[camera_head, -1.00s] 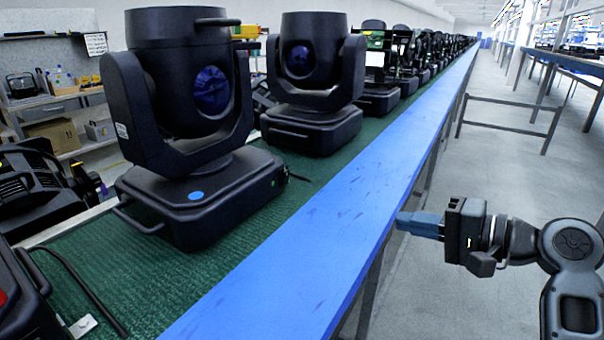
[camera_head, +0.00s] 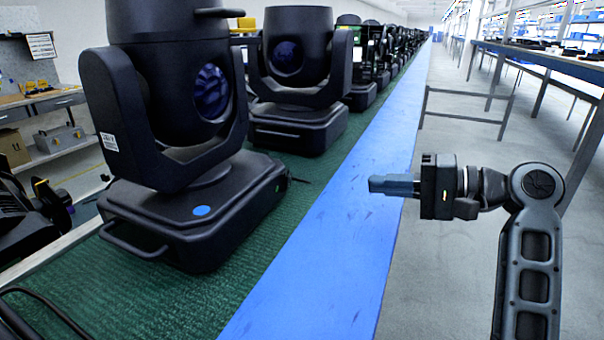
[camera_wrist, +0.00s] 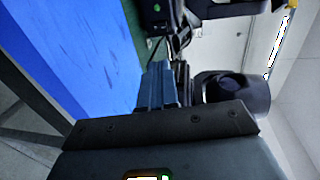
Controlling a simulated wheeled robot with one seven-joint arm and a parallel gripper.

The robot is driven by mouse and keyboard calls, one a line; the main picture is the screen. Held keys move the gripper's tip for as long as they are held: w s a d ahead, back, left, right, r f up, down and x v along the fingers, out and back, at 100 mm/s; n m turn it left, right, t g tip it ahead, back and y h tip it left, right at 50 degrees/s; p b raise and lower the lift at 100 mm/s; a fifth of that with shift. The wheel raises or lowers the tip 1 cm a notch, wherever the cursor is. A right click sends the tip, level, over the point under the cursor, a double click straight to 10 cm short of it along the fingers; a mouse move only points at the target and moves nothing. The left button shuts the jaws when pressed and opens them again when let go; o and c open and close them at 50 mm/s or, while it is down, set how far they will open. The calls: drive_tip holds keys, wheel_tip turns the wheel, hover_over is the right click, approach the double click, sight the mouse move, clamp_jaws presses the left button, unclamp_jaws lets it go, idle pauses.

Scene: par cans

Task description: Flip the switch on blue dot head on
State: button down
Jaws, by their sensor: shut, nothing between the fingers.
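The blue dot head is a black moving-head light (camera_head: 190,200) in the near left of the head view. It stands upright on green matting, with a round blue dot (camera_head: 201,211) on its base. The right side of its base faces the blue edge strip; a small green spot (camera_head: 289,179) shows there, too small to read as a switch. My gripper (camera_head: 372,185) is shut and empty, over the blue strip to the right of the base and apart from it. In the wrist view the fingers (camera_wrist: 157,85) are together, with a black fixture base (camera_wrist: 165,15) beyond them.
A second black head (camera_head: 297,80) stands behind the first, and a row of more heads runs back along the table. The blue strip (camera_head: 320,250) is bare. An open aisle (camera_head: 450,150) lies to the right, with a rail and shelving beyond. Other black gear is at far left.

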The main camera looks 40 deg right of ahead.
approach(287, 169)
drive_tip(key=w, duration=0.1)
drive_tip(key=w+a+f, duration=0.1)
drive_tip(key=w+f, duration=0.1)
drive_tip(key=shift+w+a, duration=0.55)
drive_tip(key=shift+w, duration=0.35)
drive_tip(key=shift+r+p, duration=0.15)
drive_tip(key=shift+p, duration=0.3)
drive_tip(key=r+p, duration=0.1)
drive_tip(key=p, duration=0.3)
drive_tip(key=shift+w+a+g, duration=0.15)
drive_tip(key=shift+w+g, duration=0.25)
drive_tip(key=shift+f+b, duration=0.45)
drive_tip(key=shift+b, duration=0.1)
drive_tip(key=shift+s, duration=0.1)
